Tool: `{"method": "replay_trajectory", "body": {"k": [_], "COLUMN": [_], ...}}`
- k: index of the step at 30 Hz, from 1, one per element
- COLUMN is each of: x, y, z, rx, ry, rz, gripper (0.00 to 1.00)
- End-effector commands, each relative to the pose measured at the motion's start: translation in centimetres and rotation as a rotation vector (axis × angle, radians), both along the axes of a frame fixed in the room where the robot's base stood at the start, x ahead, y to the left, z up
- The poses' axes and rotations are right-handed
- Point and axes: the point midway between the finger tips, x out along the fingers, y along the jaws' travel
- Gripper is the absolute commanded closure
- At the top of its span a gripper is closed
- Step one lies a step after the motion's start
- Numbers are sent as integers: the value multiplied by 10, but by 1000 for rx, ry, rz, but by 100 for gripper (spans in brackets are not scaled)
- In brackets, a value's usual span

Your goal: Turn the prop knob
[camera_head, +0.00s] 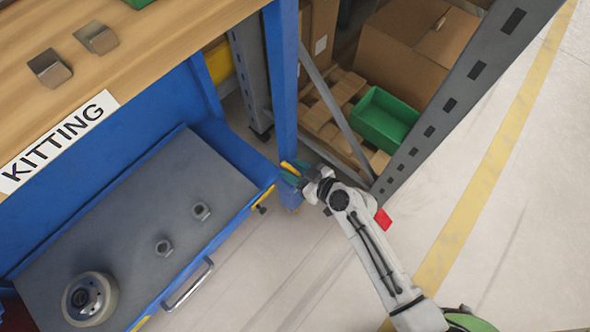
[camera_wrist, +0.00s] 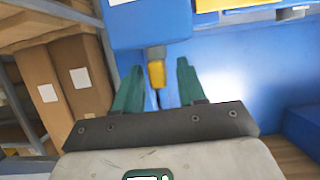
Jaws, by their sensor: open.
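A yellow knob-like piece on a short grey stem (camera_wrist: 157,74) sticks out of a blue block in the wrist view. It shows between the two green fingers of my gripper (camera_wrist: 159,68), with a gap on each side. My gripper is open and holds nothing. In the head view my gripper (camera_head: 291,173) is at the blue bench post, beside a small yellow part (camera_head: 288,167). Its fingers are partly hidden there. A small black knob (camera_head: 262,209) sits at the right corner of the open drawer. I cannot tell for sure which is the prop knob.
The open blue drawer (camera_head: 130,225) holds two nuts and a round wheel-like part. The wooden bench top (camera_head: 110,40) is above it. A shelf rack with a green bin (camera_head: 383,120) and cardboard boxes stands close to my arm.

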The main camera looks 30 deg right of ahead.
Motion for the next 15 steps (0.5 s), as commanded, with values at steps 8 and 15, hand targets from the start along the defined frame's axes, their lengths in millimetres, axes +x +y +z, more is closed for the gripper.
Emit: {"method": "replay_trajectory", "body": {"k": [8, 15], "x": [1, 1], "y": [0, 1], "z": [0, 0], "rx": [0, 0], "ry": [-1, 0], "rz": [0, 0], "gripper": [60, 82]}}
